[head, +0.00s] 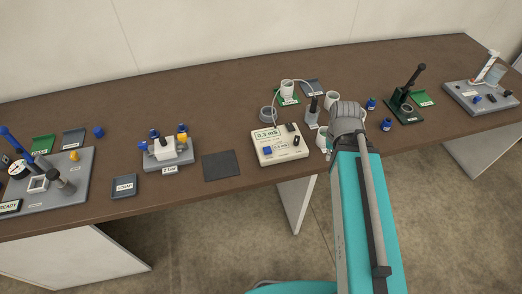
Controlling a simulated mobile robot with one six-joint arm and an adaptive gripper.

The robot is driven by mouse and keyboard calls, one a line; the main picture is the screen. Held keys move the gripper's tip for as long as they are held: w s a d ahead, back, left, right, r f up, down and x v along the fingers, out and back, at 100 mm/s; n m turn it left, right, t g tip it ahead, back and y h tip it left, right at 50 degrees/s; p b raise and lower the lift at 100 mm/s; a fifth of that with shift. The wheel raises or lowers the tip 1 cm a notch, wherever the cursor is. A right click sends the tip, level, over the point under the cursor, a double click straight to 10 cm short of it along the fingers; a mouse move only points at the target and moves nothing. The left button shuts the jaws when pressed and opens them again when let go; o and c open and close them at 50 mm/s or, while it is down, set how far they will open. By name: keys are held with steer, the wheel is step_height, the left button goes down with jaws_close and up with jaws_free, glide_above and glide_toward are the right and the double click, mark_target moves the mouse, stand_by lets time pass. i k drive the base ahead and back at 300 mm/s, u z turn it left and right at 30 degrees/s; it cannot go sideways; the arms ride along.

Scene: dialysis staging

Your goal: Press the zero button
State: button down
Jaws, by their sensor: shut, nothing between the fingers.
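A cream meter box (262,137) stands near the front edge of the table, with a display reading about "0.3 mS". A blue button (267,150) sits at its front left. A small black part shows at its upper right and another at its right. Labels on its face are too small to read, so I cannot tell which control is marked zero. My teal arm reaches up from the bottom right, its grey wrist just right of the meter. My gripper's fingers are hidden behind the wrist.
White cups (287,88), a grey stand (312,112) and blue-capped jars (386,125) crowd around the meter and wrist. A thin tube arches behind. The brown table (215,108) is clear behind.

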mark_target(266, 150)
steer(key=u, duration=0.05)
steer(key=k, duration=1.55)
steer(key=z, duration=0.5)
steer(key=i, duration=1.05)
steer(key=u, duration=0.05)
